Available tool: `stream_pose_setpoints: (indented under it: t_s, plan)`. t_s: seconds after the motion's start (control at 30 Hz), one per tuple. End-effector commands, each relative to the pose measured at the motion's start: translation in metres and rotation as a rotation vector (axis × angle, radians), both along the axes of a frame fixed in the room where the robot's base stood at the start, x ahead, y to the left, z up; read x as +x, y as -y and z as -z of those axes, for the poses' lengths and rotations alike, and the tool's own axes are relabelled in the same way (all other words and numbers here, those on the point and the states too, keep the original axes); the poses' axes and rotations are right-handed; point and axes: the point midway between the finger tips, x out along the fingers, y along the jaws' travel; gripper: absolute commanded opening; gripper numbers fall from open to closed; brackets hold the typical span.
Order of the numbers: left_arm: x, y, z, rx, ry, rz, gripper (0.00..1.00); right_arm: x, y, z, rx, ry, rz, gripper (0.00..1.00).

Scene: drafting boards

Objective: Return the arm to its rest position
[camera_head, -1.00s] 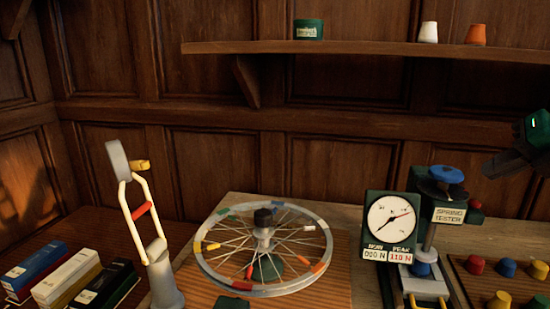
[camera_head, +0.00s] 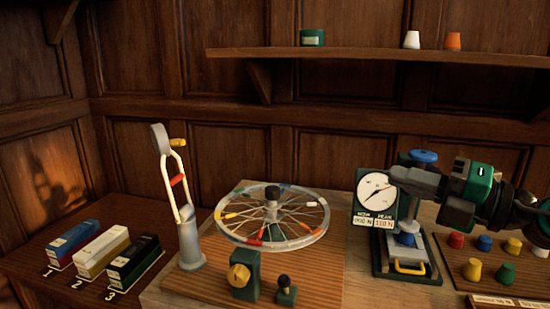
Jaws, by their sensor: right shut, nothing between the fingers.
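My right arm comes in from the right edge, and its gripper (camera_head: 402,178) points left in front of the spring tester (camera_head: 425,258). Its grey fingers are together with nothing between them. They lie across the right edge of the tester's round dial (camera_head: 372,190) in this view; I cannot tell whether they touch it. The arm hides the tester's upright and name plate. The blue knob (camera_head: 424,156) shows above the gripper. The readout (camera_head: 375,221) under the dial seems to show a low present value and a peak of 110 N. My left gripper is not in view.
A spoked wheel (camera_head: 318,234) lies on a wooden board left of the tester. A grey stand (camera_head: 190,245) rises beside it. Several coloured knobs (camera_head: 474,270) sit below my right arm. Numbered boxes (camera_head: 100,250) stand at left. A shelf (camera_head: 350,54) runs above.

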Motion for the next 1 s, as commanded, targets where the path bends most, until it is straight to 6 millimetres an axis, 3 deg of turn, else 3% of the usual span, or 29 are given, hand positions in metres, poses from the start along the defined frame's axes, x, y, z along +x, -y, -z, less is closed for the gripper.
stream_pose_setpoints:
  t_s: [0.1, 0.27, 0.37, 0.47, 0.57, 0.7, 0.8, 1.0]
  plan:
    - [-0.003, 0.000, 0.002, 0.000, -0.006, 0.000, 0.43, -0.004, -0.010, 0.000, 0.314, 0.000, 0.062, 0.00]
    - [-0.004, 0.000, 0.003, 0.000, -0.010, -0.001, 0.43, -0.004, 0.010, 0.018, 0.692, -0.082, 0.260, 0.00]
    - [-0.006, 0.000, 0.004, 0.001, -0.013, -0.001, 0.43, -0.006, 0.029, 0.050, 0.891, -0.186, 0.434, 0.00]
    - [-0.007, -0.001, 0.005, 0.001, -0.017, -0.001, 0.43, -0.015, 0.047, 0.095, 1.051, -0.333, 0.633, 0.00]
    - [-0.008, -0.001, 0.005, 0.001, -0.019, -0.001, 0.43, -0.034, 0.057, 0.152, 1.166, -0.520, 0.846, 0.00]
    - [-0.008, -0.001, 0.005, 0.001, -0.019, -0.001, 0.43, -0.082, 0.053, 0.231, 1.236, -0.831, 1.132, 0.00]
    - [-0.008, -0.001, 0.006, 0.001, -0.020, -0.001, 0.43, -0.118, 0.041, 0.272, 1.230, -1.030, 1.279, 0.00]
    - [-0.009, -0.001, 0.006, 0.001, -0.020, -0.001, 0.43, -0.179, 0.016, 0.316, 1.169, -1.333, 1.455, 0.00]
